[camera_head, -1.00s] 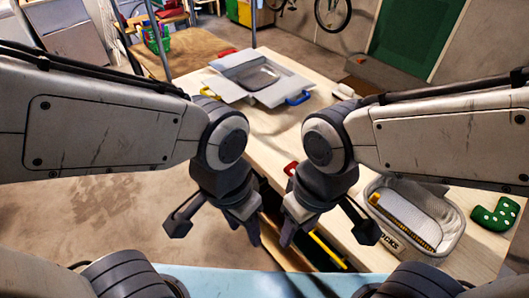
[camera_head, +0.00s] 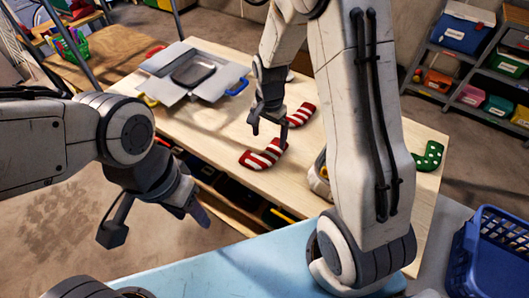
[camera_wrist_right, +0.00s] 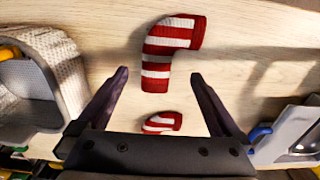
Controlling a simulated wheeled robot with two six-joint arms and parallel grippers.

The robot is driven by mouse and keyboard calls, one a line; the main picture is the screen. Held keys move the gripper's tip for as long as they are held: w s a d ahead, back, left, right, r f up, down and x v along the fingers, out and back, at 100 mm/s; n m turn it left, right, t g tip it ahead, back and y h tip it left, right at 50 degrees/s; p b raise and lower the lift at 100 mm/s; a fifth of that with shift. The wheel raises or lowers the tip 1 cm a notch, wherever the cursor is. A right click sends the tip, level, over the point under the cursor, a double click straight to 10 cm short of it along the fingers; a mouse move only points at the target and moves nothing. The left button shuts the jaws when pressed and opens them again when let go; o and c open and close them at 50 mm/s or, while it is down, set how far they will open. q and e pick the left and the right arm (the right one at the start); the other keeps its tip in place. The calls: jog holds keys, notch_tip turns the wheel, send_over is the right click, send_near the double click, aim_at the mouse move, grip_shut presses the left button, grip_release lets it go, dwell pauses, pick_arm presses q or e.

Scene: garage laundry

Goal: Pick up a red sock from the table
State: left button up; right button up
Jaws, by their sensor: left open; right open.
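Two red-and-white striped socks lie flat and apart on the wooden table (camera_head: 200,125). The nearer sock (camera_head: 264,155) is by the table's front edge; the other sock (camera_head: 301,115) is further back. My right gripper (camera_head: 268,123) is open and empty above the table, beside the two socks. In the right wrist view, one striped sock (camera_wrist_right: 170,50) lies ahead, between and beyond the open fingertips. The other sock (camera_wrist_right: 162,122) shows between the fingers, partly hidden by the gripper body. My left gripper (camera_head: 155,222) is open and empty, in front of the table.
A grey folding board (camera_head: 165,88) with a blue handle lies at the table's left. A light woven basket (camera_wrist_right: 62,75) is at the wrist view's left. A green dotted sock (camera_head: 430,155) lies at the right end. A blue crate (camera_head: 490,250) is front right.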

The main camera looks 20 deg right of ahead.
aim_at(270, 154)
notch_tip(270, 154, down, 3)
jog(key=shift+s+r, duration=0.1)
jog(key=f, duration=0.1)
jog(key=f+p, duration=0.1)
jog(key=f, duration=0.2)
jog(key=shift+s+d+p, duration=0.1)
jog(key=shift+d+p, duration=0.2)
jog(key=shift+p, duration=0.05)
jog(key=shift+f, duration=0.65)
jog(key=c, duration=1.4)
jog(key=shift+r, duration=0.1)
